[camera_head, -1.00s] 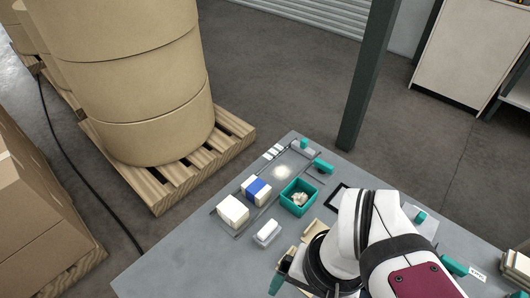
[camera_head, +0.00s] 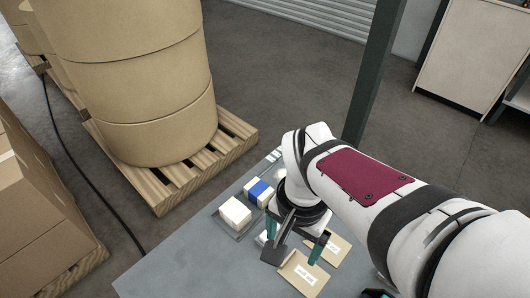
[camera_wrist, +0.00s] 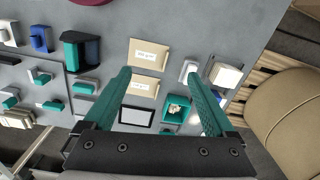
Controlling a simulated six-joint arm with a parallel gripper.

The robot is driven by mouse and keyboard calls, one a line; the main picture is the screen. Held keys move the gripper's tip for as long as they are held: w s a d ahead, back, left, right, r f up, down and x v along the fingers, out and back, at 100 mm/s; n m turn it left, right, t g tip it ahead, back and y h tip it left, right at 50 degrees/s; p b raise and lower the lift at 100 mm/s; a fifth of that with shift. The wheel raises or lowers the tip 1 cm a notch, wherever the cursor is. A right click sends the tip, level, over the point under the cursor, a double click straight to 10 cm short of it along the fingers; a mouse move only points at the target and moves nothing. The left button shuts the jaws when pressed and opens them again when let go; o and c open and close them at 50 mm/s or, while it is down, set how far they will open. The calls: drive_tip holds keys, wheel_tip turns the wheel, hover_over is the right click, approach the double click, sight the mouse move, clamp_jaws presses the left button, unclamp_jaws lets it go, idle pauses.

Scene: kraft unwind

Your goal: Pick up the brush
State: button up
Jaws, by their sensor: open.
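I cannot tell for certain which item is the brush. In the wrist view, several small teal and white items, among them one teal-topped piece (camera_wrist: 83,88), lie on the grey table left of my fingers, too small to name surely. A small teal piece also shows beside the black frame (camera_wrist: 136,116), partly hidden. My gripper (camera_wrist: 158,73) is open and empty, with its teal fingers spread over the table. In the head view my gripper (camera_head: 294,240) points down beside two kraft cards (camera_head: 303,273), and my arm hides much of the table.
A white block (camera_head: 235,213) and a blue-banded block (camera_head: 259,192) stand left of my gripper. A teal bin (camera_wrist: 178,108) with crumpled contents sits near the right finger. Large kraft rolls (camera_head: 150,90) stand on a pallet (camera_head: 165,190). The table's near left (camera_head: 190,270) is clear.

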drive_tip(key=m+t+h, duration=0.1)
hover_over(261, 240)
wheel_tip(261, 240, down, 5)
drive_tip(key=shift+m, duration=0.3)
drive_tip(key=f, duration=0.5)
drive_tip(key=w+d+f, duration=0.1)
drive_tip(key=f, duration=0.4)
drive_tip(key=w+d+f, duration=0.1)
drive_tip(key=f, duration=0.4)
drive_tip(key=shift+d, duration=0.15)
drive_tip(key=shift+r, duration=0.1)
clamp_jaws()
